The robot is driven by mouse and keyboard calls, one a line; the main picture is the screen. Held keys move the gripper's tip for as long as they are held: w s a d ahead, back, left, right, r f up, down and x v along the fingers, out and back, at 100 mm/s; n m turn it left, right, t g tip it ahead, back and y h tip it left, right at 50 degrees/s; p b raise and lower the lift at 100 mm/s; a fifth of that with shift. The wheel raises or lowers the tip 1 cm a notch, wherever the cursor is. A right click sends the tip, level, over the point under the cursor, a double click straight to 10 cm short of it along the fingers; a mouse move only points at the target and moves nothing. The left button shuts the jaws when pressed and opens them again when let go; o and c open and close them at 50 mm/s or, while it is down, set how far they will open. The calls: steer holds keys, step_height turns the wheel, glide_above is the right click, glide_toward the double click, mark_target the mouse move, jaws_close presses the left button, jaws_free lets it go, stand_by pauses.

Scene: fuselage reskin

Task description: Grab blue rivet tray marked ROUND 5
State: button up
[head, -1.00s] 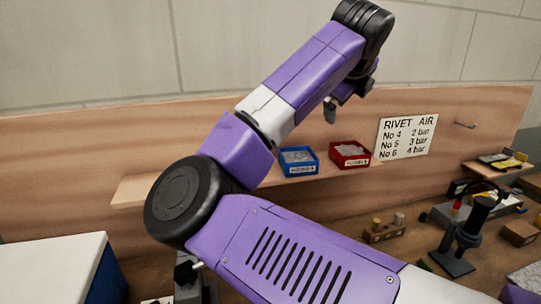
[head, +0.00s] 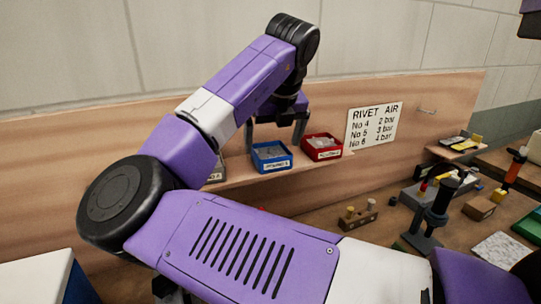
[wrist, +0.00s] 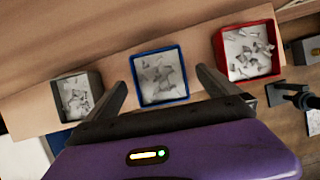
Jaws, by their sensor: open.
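The blue tray (head: 271,157) sits on a wooden wall shelf in the head view, with a white label on its front too small to read for certain. It holds pale grey rivets and shows between my fingers in the wrist view (wrist: 160,76). My gripper (head: 277,140) is open above and around the blue tray, with one finger on each side. In the wrist view the gripper (wrist: 163,88) fingers flank the tray with gaps. I cannot tell how far above the shelf the fingertips are.
A red tray (head: 322,147) stands close on the right and a grey tray (wrist: 78,96) on the left, both on the shelf (head: 235,179). A RIVET AIR sign (head: 374,125) is on the back panel. A dark tool stand (head: 432,218) is on the bench below.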

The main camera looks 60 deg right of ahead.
mark_target(271, 150)
steer(key=shift+x, duration=1.9)
steer(key=shift+s+a, duration=0.1)
steer(key=shift+a, duration=0.05)
steer(key=c, duration=1.6)
